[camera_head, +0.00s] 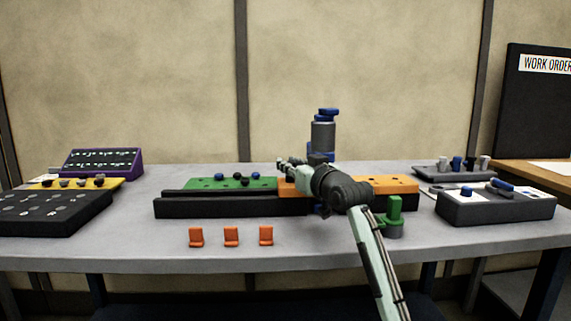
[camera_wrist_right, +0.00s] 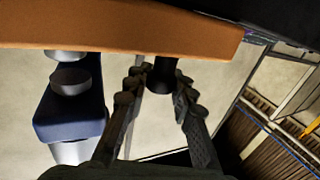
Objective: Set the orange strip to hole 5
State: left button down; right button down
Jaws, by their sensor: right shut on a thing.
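The orange strip (camera_head: 395,185) lies on the long black jig (camera_head: 230,207), to the right of the green strip (camera_head: 200,184). My right arm crosses in front of its middle. My right gripper (camera_head: 283,165) is over the strip's left part. In the right wrist view, the orange strip (camera_wrist_right: 120,35) spans the top, and my right gripper (camera_wrist_right: 158,90) has its fingers on either side of a black knob (camera_wrist_right: 161,74) at the strip's edge, shut on it. The hole numbers cannot be read. My left gripper is out of view.
A blue and grey device (camera_head: 323,137) stands behind the jig. A green fixture (camera_head: 394,215) stands at the jig's front right. Several orange clips (camera_head: 231,237) sit in front. Black boxes flank both sides. The table's front left is mostly clear.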

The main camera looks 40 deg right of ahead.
jog(key=c, duration=1.3)
grip_release()
jog(key=shift+o, duration=0.2)
